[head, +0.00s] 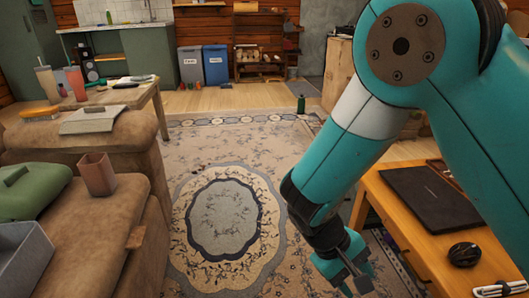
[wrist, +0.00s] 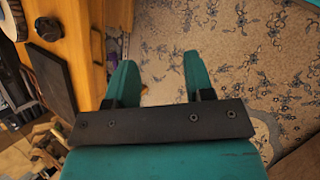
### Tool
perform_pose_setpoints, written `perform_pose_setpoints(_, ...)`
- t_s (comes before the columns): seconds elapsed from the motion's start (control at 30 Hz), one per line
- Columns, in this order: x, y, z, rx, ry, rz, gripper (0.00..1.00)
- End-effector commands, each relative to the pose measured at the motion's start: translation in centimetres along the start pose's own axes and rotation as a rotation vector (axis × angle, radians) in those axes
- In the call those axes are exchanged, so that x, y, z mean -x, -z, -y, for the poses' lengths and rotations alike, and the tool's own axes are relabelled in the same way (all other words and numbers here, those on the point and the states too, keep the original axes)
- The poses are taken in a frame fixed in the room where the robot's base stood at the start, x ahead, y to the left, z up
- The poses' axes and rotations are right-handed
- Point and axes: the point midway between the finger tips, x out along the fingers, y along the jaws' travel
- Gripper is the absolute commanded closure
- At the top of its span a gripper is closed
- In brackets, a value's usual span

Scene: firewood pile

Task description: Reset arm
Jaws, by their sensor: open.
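My arm hangs down on the right side of the head view, in front of the wooden desk. My gripper (head: 352,274) is at its lower end, over the patterned rug (head: 291,180). In the wrist view my gripper (wrist: 160,82) shows two teal fingers set well apart with nothing between them. The rug (wrist: 235,45) and a strip of wood floor lie below the fingers. The gripper is open and empty, and it touches nothing that I can see.
A brown sofa (head: 75,243) at left carries a grey tray (head: 24,262) and a brown cup (head: 97,174). A green bottle (head: 301,104) stands beyond the rug. The rug's middle is clear.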

Motion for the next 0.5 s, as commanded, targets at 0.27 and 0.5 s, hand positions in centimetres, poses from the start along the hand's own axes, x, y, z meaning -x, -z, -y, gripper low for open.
perform_pose_setpoints(0.27, 7.5, -5.1, -2.0, 0.052, 0.325, -0.213, 0.52)
perform_pose_setpoints(0.5, 12.6, -10.9, -2.5, 0.117, 0.531, -0.433, 0.52)
